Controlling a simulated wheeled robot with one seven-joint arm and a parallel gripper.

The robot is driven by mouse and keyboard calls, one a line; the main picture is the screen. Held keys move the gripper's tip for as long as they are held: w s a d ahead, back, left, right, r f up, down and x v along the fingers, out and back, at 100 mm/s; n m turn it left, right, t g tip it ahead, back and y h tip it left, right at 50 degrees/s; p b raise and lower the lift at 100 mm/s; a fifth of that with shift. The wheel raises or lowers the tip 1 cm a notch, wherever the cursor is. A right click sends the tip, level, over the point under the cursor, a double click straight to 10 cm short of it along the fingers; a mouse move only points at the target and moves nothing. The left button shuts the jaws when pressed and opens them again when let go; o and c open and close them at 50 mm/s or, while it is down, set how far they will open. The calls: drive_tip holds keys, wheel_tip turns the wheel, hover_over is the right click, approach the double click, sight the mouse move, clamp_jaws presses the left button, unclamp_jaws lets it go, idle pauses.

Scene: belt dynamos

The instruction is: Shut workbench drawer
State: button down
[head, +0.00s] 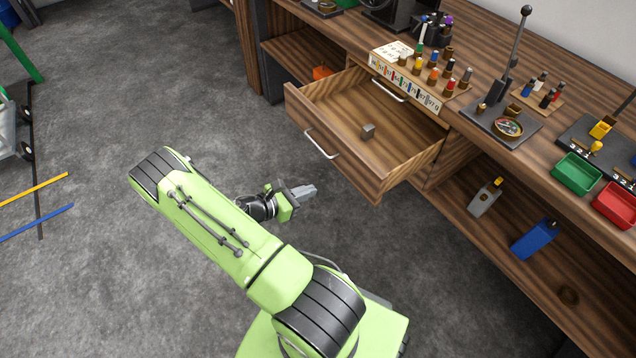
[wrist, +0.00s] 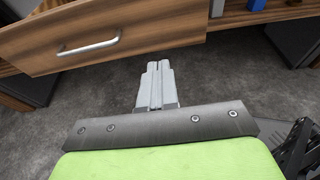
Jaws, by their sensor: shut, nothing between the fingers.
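The workbench drawer (head: 345,160) is pulled out from the wooden workbench (head: 436,160) and is wide open. It has a wooden front with a pale bar handle (head: 321,144), and a small grey-brown block (head: 368,131) lies inside. The drawer front also shows in the wrist view (wrist: 130,32), at the upper left, with its handle (wrist: 88,47). My gripper (head: 309,190) is shut and empty. It is in front of the drawer, below the handle in the head view, apart from it. In the wrist view the shut fingers (wrist: 155,77) point toward the space just under the drawer front.
On the bench top stand a rack of coloured bottles (head: 432,72), a lever press (head: 505,100), a green bin (head: 577,173) and a red bin (head: 616,205). A lower shelf holds a blue container (head: 533,240). Grey floor (head: 150,90) is clear left of the drawer.

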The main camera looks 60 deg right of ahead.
sight(356, 173)
drive_tip(key=b+x, duration=0.1)
drive_tip(key=x, duration=0.3)
drive_tip(key=b+x, duration=0.1)
drive_tip(key=x, duration=0.4)
drive_tip(key=r+x, duration=0.1)
drive_tip(key=x, duration=0.3)
drive_tip(key=shift+s+d+f+b, duration=0.1)
drive_tip(key=shift+s+d+b, duration=0.15)
drive_tip(key=shift+d+b, duration=0.15)
drive_tip(key=shift+s+d, duration=0.15)
drive_tip(key=shift+d, duration=0.15)
